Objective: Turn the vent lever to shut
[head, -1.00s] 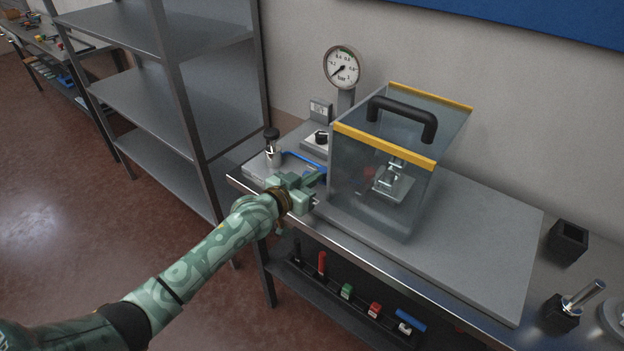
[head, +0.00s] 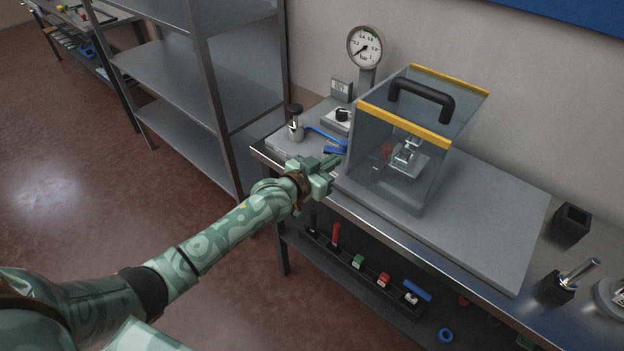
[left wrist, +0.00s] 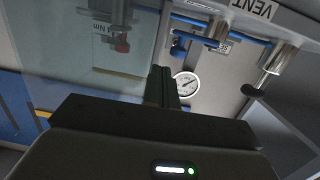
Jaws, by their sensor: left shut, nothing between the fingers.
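The vent lever (head: 325,137) is a thin blue bar beside a silver valve post with a black knob (head: 294,110), at the left end of the bench plate. In the left wrist view, blue bars (left wrist: 205,39) and a silver post (left wrist: 284,58) show near the VENT lettering (left wrist: 255,8). My left gripper (head: 334,163) is shut and empty, just in front of the lever, at the plate's near edge. Its fingers (left wrist: 162,84) look apart from the blue bars in the wrist view. My right gripper is not in view.
A clear box (head: 395,165) with yellow edges and a black handle stands right of the lever. A pressure gauge (head: 365,47) rises behind. The plate (head: 480,215) is clear right of the box. A metal shelf (head: 185,85) stands left.

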